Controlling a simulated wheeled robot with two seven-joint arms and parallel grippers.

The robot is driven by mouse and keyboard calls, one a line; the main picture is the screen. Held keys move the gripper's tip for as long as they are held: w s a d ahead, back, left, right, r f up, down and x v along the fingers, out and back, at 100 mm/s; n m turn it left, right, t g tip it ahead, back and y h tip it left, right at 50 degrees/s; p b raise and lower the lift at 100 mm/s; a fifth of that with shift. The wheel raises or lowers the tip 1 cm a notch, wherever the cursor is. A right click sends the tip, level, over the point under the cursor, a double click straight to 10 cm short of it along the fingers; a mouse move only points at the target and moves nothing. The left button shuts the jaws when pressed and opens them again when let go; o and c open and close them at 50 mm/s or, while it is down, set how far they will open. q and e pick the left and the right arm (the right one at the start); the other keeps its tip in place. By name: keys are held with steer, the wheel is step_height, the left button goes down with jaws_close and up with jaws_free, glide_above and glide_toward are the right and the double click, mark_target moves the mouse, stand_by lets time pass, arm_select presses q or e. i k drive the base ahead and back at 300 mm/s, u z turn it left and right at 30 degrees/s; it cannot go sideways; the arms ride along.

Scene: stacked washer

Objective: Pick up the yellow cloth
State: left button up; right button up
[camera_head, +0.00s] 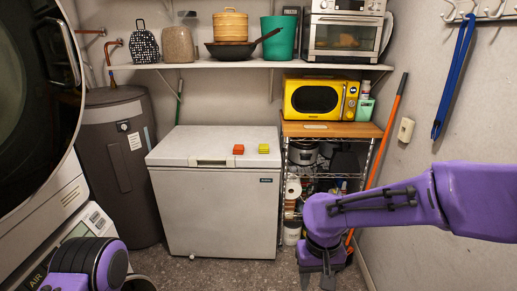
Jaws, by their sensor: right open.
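A small folded yellow cloth (264,148) lies on the right part of the white chest freezer's lid (190,148). A small folded red-orange cloth (238,149) lies just to its left, with a narrow gap between them. My right gripper (316,281) hangs pointing down at the lower right, in front of the wire rack. It is open and empty, below and to the right of the yellow cloth and well apart from it. My purple left arm (90,264) shows at the lower left; its gripper fingers are not visible.
A yellow microwave (320,98) stands on the wooden-topped rack (333,129) right of the freezer. A shelf (225,64) with pots and a toaster oven crosses above. A grey cylindrical tank (118,165) and stacked washer (40,215) stand left. The freezer lid is mostly clear.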

mark_target(263, 148)
steer(key=i, duration=2.7)
steer(key=u, duration=1.45)
steer(key=i, duration=0.6)
steer(key=z, duration=1.6)
